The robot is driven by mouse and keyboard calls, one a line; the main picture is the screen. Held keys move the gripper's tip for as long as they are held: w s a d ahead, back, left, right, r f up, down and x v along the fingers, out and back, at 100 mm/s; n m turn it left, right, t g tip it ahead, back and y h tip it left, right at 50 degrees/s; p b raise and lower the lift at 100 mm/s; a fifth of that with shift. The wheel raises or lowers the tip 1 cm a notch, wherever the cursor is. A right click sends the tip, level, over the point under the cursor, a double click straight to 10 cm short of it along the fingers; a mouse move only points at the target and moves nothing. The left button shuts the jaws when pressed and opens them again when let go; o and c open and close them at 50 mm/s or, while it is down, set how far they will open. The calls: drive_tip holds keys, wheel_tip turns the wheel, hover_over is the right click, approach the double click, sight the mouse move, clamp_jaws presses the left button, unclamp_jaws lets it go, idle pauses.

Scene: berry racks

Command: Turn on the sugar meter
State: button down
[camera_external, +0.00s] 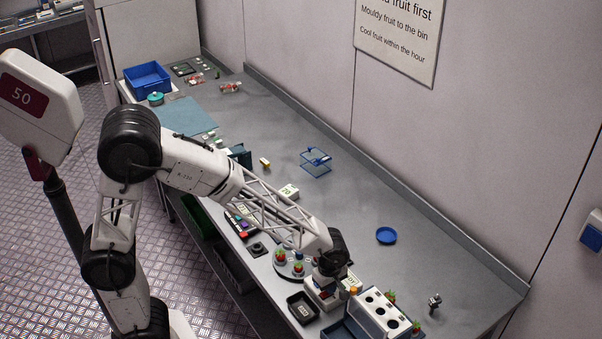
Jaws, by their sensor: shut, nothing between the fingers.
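My gripper (327,283) is at the near end of the bench, pointing down under the black wrist joint. Its fingers are small and partly hidden; they look shut with nothing held. A white device with red marks (318,295) stands right under and beside my gripper and may be the sugar meter; the arm covers part of it. I cannot tell whether the gripper touches it. No lit display or switch position can be read on it. A small dark and silver instrument (434,301) stands apart, to the right.
A blue dish (386,235) and blue wire basket (315,162) stand farther back, with bare bench between.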

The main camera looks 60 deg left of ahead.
drive_tip(key=shift+w+a+f, duration=0.1)
drive_tip(key=shift+f, duration=0.35)
drive_tip(key=shift+s, duration=0.65)
drive_tip(key=shift+s+f, duration=0.1)
drive_tip(key=shift+s, duration=0.1)
wheel_tip(320, 180, up, 9)
drive_tip(key=shift+w, duration=0.35)
idle(0.4)
